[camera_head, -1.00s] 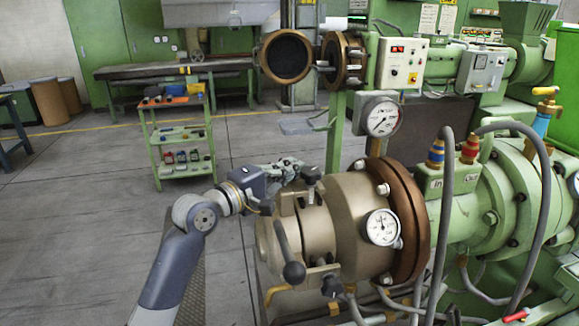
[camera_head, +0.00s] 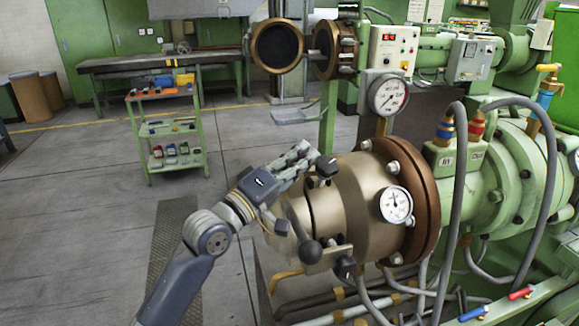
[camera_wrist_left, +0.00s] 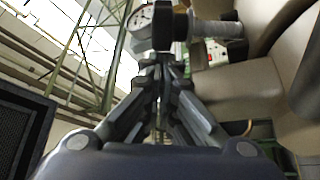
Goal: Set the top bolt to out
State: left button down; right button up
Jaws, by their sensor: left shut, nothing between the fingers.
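The top bolt has a black knob (camera_head: 326,166) on the upper side of the tan extruder head (camera_head: 340,200). In the left wrist view, the black knob (camera_wrist_left: 162,27) is straight ahead of the fingertips, with a pale grey shaft (camera_wrist_left: 215,27) running right from it. My left gripper (camera_head: 308,152) is beside the knob, on its left and upper side in the head view. Its fingers are together and empty, also in the left wrist view (camera_wrist_left: 160,68). Whether the fingertips touch the knob cannot be told. My right gripper is not in view.
A lower black knob (camera_head: 345,267) and a ball-ended lever (camera_head: 310,252) stick out on the head's front. A pressure gauge (camera_head: 395,204) and a brown flange (camera_head: 420,200) are to the right. A green tool cart (camera_head: 170,135) stands behind on open floor.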

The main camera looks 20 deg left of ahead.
aim_at(318, 168)
pick_arm(q)
jog(key=m+b, duration=0.1)
jog(key=s+f+m+h+b, duration=0.1)
jog(key=shift+d+f+b, duration=0.15)
jog(key=shift+d+b, duration=0.15)
jog(key=shift+d, duration=0.05)
jog(key=s+d+m+h+b, duration=0.1)
jog(key=b, duration=0.1)
jog(key=d+m+h+b, duration=0.1)
jog(key=m+b, duration=0.1)
jog(key=shift+s+f+m, duration=0.2)
jog(key=shift+s+m, duration=0.1)
jog(key=shift+s, duration=0.1)
jog(key=shift+s+m+h, duration=0.15)
jog(key=shift+m+h, duration=0.15)
jog(key=shift+h, duration=0.1)
jog(key=shift+s+d+m+h+b, duration=0.1)
jog(key=shift+s+m+h+b, duration=0.15)
jog(key=shift+m+b, duration=0.35)
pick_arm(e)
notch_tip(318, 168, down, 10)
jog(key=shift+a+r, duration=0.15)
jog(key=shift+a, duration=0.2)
